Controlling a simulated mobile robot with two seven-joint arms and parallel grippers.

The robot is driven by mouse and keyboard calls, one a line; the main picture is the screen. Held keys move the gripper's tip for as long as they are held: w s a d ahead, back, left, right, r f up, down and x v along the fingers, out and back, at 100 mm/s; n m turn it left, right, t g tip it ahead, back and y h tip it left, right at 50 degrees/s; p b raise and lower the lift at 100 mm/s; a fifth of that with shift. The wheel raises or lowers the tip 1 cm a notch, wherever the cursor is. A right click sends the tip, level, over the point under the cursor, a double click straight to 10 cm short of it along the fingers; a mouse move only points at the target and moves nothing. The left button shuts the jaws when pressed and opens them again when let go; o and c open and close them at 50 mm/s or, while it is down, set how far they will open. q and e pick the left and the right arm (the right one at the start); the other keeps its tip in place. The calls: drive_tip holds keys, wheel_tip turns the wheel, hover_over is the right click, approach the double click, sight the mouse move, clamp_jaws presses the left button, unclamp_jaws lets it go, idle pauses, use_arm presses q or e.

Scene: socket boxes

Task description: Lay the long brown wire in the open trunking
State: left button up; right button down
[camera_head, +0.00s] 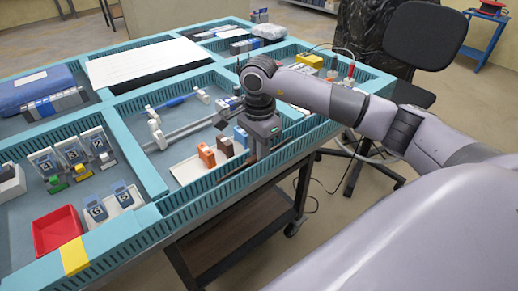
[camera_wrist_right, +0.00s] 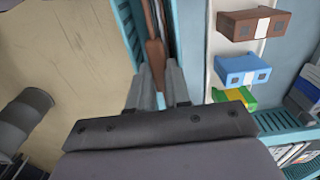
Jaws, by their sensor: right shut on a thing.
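My right gripper (camera_head: 252,158) points down at the front edge of the teal frame, beside the white tray of terminal blocks. In the right wrist view its two fingers (camera_wrist_right: 160,92) are closed on a brown strand, the brown wire (camera_wrist_right: 155,52), which runs away from the fingertips toward the top of the picture. The teal slotted trunking (camera_wrist_right: 127,32) runs right alongside the wire; I cannot tell whether the wire lies inside it. In the head view the trunking (camera_head: 205,196) forms the frame's front wall, and the arm and gripper hide most of the wire. My left gripper is not in view.
The white tray (camera_head: 187,172) holds brown and orange blocks (camera_head: 207,156) close to my gripper. A red bin (camera_head: 57,231) and a yellow strip (camera_head: 74,256) are at the front left. A chair (camera_head: 425,35) stands behind the table. Floor (camera_wrist_right: 70,50) lies beyond the edge.

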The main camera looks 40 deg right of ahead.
drive_tip(key=c, duration=1)
unclamp_jaws()
drive_tip(key=shift+r, duration=0.1)
drive_tip(key=shift+w+r+p, duration=0.1)
drive_tip(key=shift+r+p, duration=0.35)
drive_tip(key=shift+r, duration=0.15)
wheel_tip(320, 180, up, 4)
drive_tip(key=shift+f+p, duration=0.1)
drive_tip(key=shift+p, duration=1.1)
drive_tip(key=shift+r+p, duration=0.5)
drive_tip(key=shift+r, duration=0.25)
wheel_tip(320, 180, up, 2)
drive_tip(key=shift+r+p, duration=0.2)
drive_tip(key=shift+p, duration=0.6)
